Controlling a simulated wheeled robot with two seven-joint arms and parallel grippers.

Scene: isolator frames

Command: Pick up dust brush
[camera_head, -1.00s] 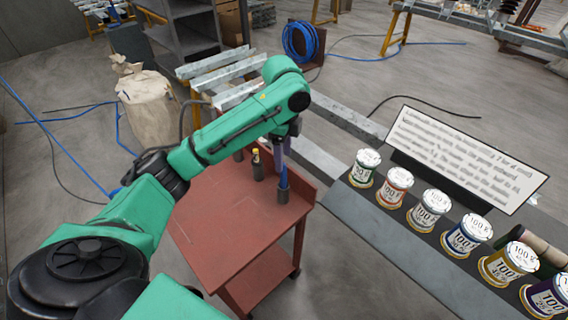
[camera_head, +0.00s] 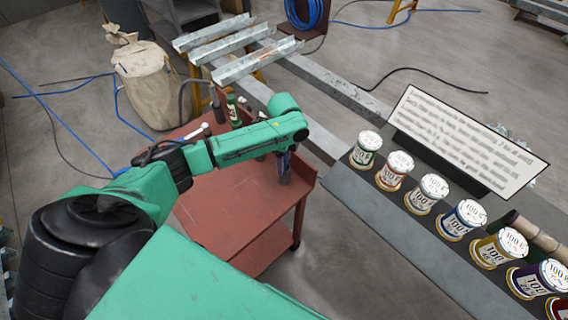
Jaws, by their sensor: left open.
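A dark cup (camera_head: 284,177) stands near the right edge of the red cart top (camera_head: 235,195). A slim bluish upright shape shows just above the cup, mostly hidden by my arm; I cannot tell surely whether it is the dust brush. My left arm reaches in from the left over the cart. My left gripper (camera_head: 286,154) points down right over the cup and is open, with its fingers largely hidden under the wrist. I cannot tell whether the fingers touch anything. My right gripper is not in view.
A green bottle (camera_head: 233,110) and a white-tipped tool (camera_head: 192,132) are at the cart's back. Several labelled jars (camera_head: 430,194) line a grey shelf at right, below a text sign (camera_head: 465,145). Metal beams (camera_head: 240,55) and a sack (camera_head: 150,80) lie beyond.

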